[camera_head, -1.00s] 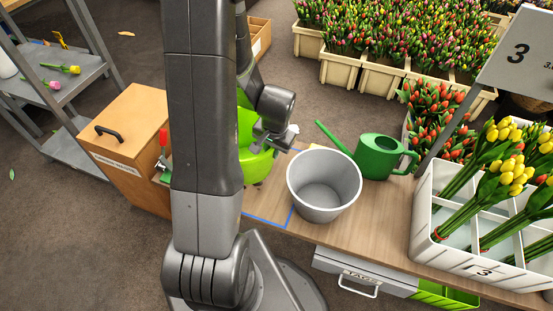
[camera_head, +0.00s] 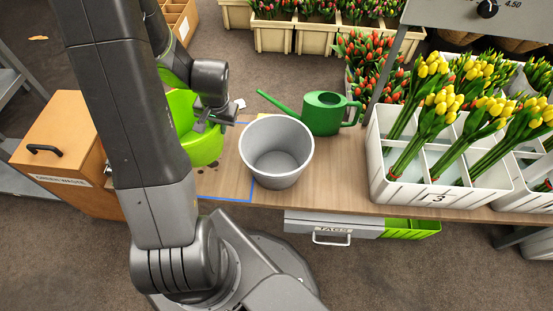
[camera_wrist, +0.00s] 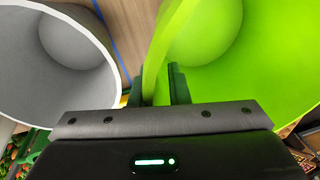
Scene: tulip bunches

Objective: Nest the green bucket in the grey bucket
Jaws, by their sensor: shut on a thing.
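The green bucket (camera_head: 207,147) is at the left part of the workbench, partly hidden behind my arm. My gripper (camera_head: 212,122) is at its right upper rim. In the wrist view my gripper (camera_wrist: 160,85) is shut on the rim of the green bucket (camera_wrist: 240,60), one finger on each side of the wall. The grey bucket (camera_head: 277,172) stands upright and empty on the bench, just right of the green one. In the wrist view the grey bucket (camera_wrist: 40,75) is on the left, apart from the green one. Whether the green bucket touches the bench is unclear.
A green watering can (camera_head: 325,113) stands behind and right of the grey bucket, its spout pointing left. A white crate of yellow tulips (camera_head: 440,190) is farther right. A wooden box (camera_head: 62,140) is at the left. Blue tape (camera_head: 238,199) marks the bench (camera_head: 340,185).

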